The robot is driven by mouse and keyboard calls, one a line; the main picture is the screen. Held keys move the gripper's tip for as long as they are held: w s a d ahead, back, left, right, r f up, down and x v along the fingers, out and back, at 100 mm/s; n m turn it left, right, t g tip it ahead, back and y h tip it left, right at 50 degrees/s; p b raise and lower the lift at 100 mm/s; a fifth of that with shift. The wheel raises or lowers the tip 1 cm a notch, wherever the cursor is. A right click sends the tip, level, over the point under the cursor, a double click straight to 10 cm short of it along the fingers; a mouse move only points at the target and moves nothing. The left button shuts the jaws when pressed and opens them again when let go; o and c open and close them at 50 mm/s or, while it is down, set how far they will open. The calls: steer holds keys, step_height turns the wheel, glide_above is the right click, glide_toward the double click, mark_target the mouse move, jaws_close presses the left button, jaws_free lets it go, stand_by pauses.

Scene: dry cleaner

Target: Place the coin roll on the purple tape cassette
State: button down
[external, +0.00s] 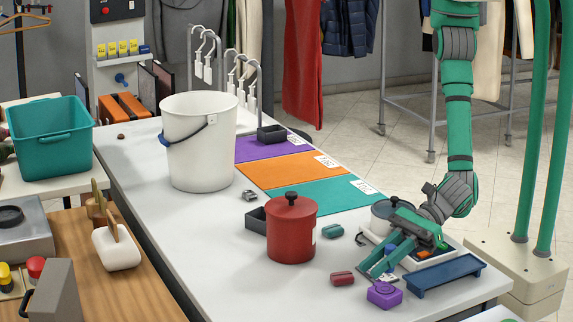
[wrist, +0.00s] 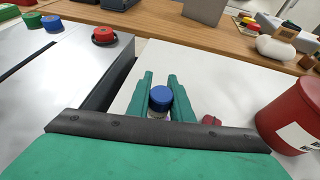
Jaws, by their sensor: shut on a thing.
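My gripper (external: 374,272) reaches down over the right end of the white counter. It is shut on a short cylinder with a blue top and pale lower part, which I take to be the coin roll (external: 389,249). In the wrist view, the coin roll (wrist: 160,98) stands upright between the two green fingers (wrist: 160,82). The purple tape cassette (external: 384,295) lies on the counter near its front edge, just in front of the fingertips in the external view. Whether the roll touches anything below is hidden.
A red cassette (external: 342,278) lies left of my gripper, with a red lidded canister (external: 291,232) behind it. A blue tray (external: 445,275) is close on the right. A green cassette (external: 332,231) and a dark lidded pot (external: 392,208) stand farther back. Bare counter lies front left.

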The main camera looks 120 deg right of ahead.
steer(key=shift+w+a+f, duration=0.3)
steer(key=shift+f, duration=1.8)
steer(key=shift+w, duration=0.1)
steer(key=c, duration=1.6)
jaws_free()
steer(key=shift+f, duration=0.1)
steer(key=v, duration=1.2)
